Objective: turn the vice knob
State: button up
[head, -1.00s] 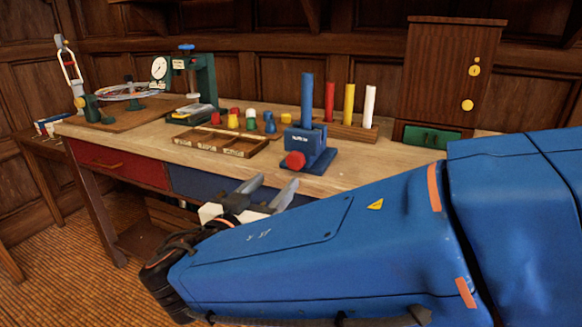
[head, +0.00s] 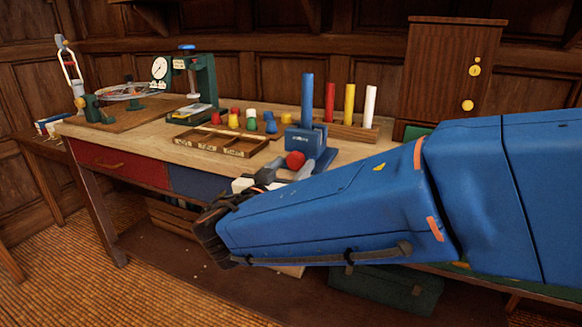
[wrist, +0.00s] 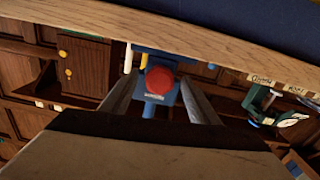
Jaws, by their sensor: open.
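The vice (head: 306,138) is a blue block on a blue base near the front edge of the workbench, with an upright blue rod (head: 307,98) in it. Its red faceted knob (head: 295,159) faces the front. My gripper (head: 286,173) is open just in front of the knob, its grey fingers partly hidden by my arm. In the wrist view, the red knob (wrist: 159,79) shows between the two spread fingers of my gripper (wrist: 161,84). I see no contact, and the exact gap is hard to judge.
A compartmented wooden tray (head: 198,150) and several small coloured pieces lie left of the vice. Behind it, red, yellow and white rods stand in a wooden rack (head: 350,132). A green press (head: 206,82) stands further left. A wooden cabinet (head: 440,65) stands behind right.

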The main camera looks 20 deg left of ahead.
jog(key=c, duration=1)
jog(key=shift+c, duration=0.2)
